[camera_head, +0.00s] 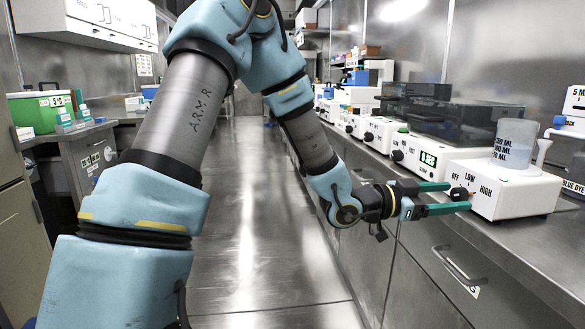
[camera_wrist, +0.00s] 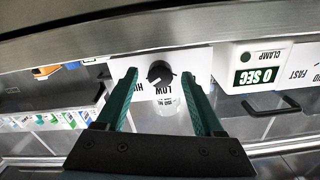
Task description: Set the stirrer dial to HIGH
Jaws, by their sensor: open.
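The stirrer (camera_head: 517,201) is a white box on the right bench, with OFF, LOW and HIGH printed on its front. A beaker (camera_head: 513,144) with ML markings stands on top of it. Its black dial (camera_wrist: 159,72) shows in the wrist view, where the lettering appears upside down. LOW and part of HIGH are readable there; OFF is hidden in that view. I cannot tell which label the dial points to. My gripper (camera_head: 459,196) is open at the stirrer's front. In the wrist view, its teal fingers (camera_wrist: 159,76) stand on either side of the dial, apart from it.
A white device with a green display (camera_head: 428,160) sits left of the stirrer, and its CLAMP screen (camera_wrist: 262,78) reads 0 SEC in the wrist view. More knobbed white boxes line the bench. A drawer handle (camera_head: 459,266) sticks out below. The aisle floor (camera_head: 265,230) is clear.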

